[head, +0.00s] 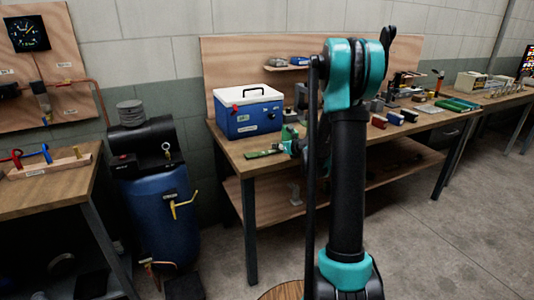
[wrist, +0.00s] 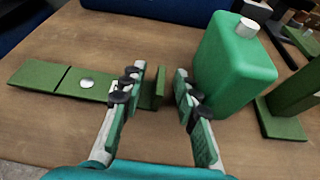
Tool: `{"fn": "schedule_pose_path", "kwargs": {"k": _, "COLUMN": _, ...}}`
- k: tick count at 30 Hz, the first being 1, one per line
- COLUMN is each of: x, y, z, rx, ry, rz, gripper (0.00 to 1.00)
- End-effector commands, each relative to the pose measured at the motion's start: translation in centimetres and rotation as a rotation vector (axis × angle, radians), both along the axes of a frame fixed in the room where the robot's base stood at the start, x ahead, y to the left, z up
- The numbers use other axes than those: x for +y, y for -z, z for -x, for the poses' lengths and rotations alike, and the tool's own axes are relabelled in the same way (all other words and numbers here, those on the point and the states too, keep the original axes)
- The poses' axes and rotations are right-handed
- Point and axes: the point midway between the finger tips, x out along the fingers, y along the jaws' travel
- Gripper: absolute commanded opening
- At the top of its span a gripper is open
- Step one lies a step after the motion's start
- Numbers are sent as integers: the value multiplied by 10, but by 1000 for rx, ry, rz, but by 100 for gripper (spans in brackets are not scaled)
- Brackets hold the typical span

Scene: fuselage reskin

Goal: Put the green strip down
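The green strip (wrist: 50,77) lies flat on the wooden bench top, with a dark line across it, a round silver spot and a short raised end between my fingers. In the head view the green strip (head: 262,154) is at the bench's near left edge. My gripper (wrist: 160,72) is open, its two fingers well apart. The left finger covers part of the strip; the right finger stands clear of the raised end, near a green canister. I see no grip on the strip.
The green canister (wrist: 232,70) with a pale cap stands close to my right finger. A green block (wrist: 292,95) on a base is further right. A blue cooler (head: 250,117) stands behind the strip. Bare bench top (wrist: 45,125) lies in front of the strip.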

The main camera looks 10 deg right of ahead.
Motion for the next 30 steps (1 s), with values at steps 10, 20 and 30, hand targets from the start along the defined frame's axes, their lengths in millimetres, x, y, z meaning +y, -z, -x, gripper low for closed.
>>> {"fn": "schedule_pose_path", "kwargs": {"k": 10, "x": 1, "y": 1, "z": -2, "rx": 0, "ry": 0, "rz": 0, "gripper": 17}}
{"fn": "schedule_pose_path", "kwargs": {"k": 20, "x": 1, "y": 1, "z": -2, "rx": 0, "ry": 0, "rz": 0, "gripper": 0}}
{"fn": "schedule_pose_path", "kwargs": {"k": 30, "x": 1, "y": -2, "z": -2, "rx": 0, "ry": 0, "rz": 0, "gripper": 0}}
